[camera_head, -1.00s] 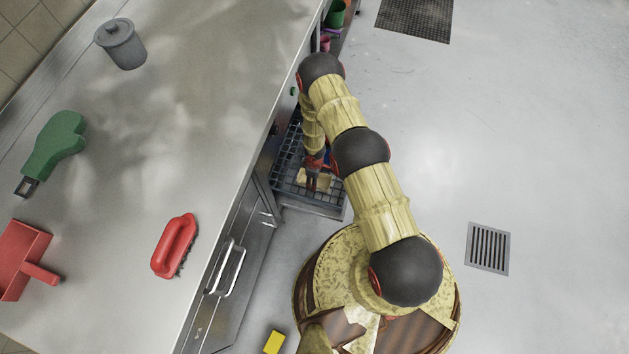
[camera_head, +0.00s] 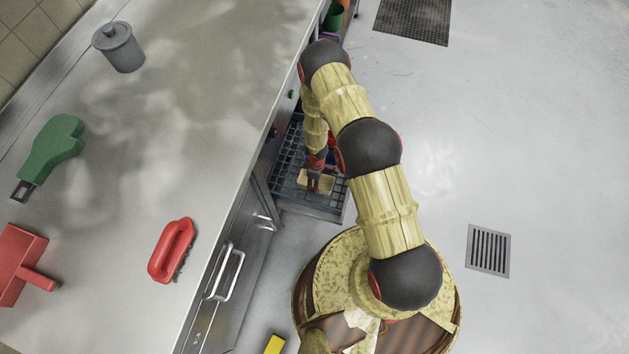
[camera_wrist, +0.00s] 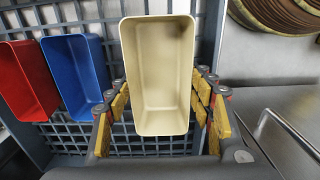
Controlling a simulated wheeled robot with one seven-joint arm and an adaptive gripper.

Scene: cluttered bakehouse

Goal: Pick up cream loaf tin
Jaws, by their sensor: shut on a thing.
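The cream loaf tin (camera_wrist: 160,75) is an open, empty rectangular tin in the middle of the wrist view. My gripper (camera_wrist: 163,105) has its yellow-padded fingers on both long sides of the tin and is shut on it. In the head view the tin (camera_head: 328,182) shows as a small cream patch under my gripper (camera_head: 314,182), at the grey crate. The arm hides part of it there. I cannot tell whether the tin still touches the crate's floor.
A blue tin (camera_wrist: 75,72) and a red tin (camera_wrist: 24,80) stand left of it in the grey grid crate (camera_head: 310,209). The steel counter (camera_head: 130,180) runs along the left. A yellow object (camera_head: 274,345) lies on the floor. Open floor (camera_head: 540,150) lies right.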

